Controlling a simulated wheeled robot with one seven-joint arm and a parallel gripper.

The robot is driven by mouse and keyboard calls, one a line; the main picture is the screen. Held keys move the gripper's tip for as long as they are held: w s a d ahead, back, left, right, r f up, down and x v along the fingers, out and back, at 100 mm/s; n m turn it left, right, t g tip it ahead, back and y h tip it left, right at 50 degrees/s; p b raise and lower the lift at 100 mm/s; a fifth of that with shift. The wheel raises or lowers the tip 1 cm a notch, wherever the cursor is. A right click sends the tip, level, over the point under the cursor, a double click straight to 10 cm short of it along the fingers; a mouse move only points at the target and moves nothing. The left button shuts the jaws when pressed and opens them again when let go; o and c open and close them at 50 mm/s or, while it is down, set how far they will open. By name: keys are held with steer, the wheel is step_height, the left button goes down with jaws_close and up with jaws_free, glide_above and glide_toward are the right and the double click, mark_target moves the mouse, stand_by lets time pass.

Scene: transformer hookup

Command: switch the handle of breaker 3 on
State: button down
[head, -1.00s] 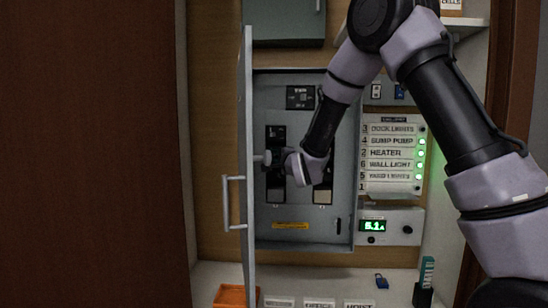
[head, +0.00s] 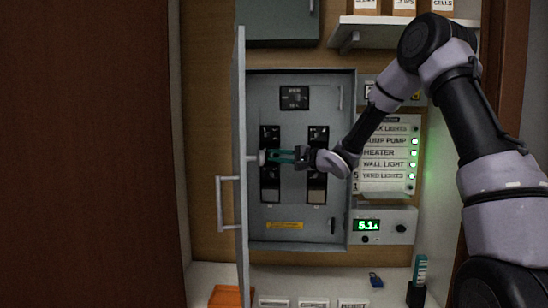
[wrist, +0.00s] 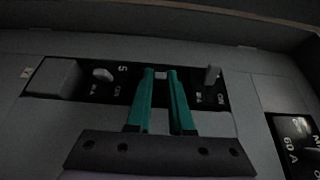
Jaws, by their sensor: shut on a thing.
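The breaker panel (head: 290,235) stands in an open grey cabinet. Its left black column of breakers (head: 270,190) is where my gripper (head: 280,156) reaches in from the right, with teal fingers. In the wrist view my gripper (wrist: 160,76) is shut on a small pale handle (wrist: 161,75) in the middle of that column. Its printed number is hidden by the fingers; the neighbour marked 5 suggests it is breaker 3. The handle of breaker 5 (wrist: 103,75) is on the left, and another handle (wrist: 212,76) on the right, both apart from the fingers.
The open cabinet door (head: 241,200) with its bar handle stands close left of my fingers. A label board (head: 385,153) with several green lamps is on the right, above a meter (head: 367,225). A blue padlock (head: 376,280) and an orange bin (head: 228,297) are on the counter below.

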steer(key=shift+d+n+g, duration=0.1)
steer(key=shift+n+g, duration=0.2)
steer(key=shift+g, duration=0.2)
steer(key=c, duration=0.8)
jaws_free()
steer(key=v, duration=1)
steer(key=shift+d+f, duration=0.15)
steer(key=shift+d, duration=0.2)
steer(key=shift+s, duration=0.1)
